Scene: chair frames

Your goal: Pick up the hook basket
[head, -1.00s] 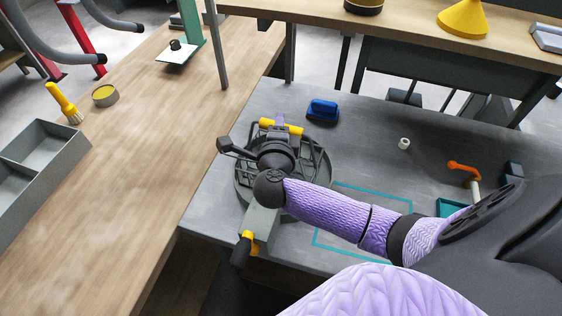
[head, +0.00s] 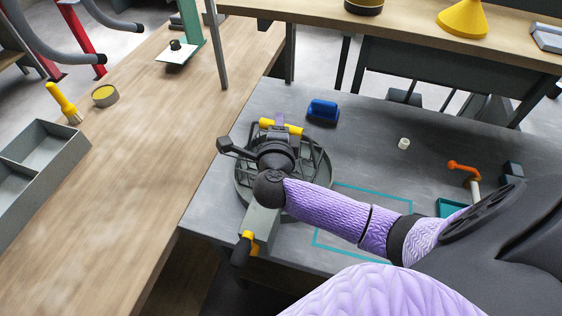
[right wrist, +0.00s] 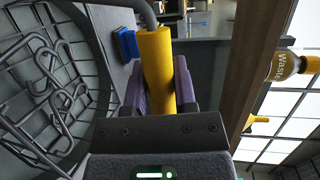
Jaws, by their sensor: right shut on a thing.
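The hook basket (head: 322,182) is a round dark grey wire basket at the left end of the grey table, partly hidden under my right arm. It also shows at the left of the right wrist view (right wrist: 84,50), with several bent metal hooks (right wrist: 50,82) inside. Its yellow grip (head: 292,127) is at the basket's far side. My right gripper (head: 281,121), with purple fingers, is shut on this yellow grip, which shows between the fingers in the right wrist view (right wrist: 155,65). I cannot tell whether the basket touches the table. My left gripper is not in view.
A blue-handled block (head: 322,110) lies just behind the basket. A wooden bench (head: 150,130) with a grey divided tray (head: 60,165) is at the left.

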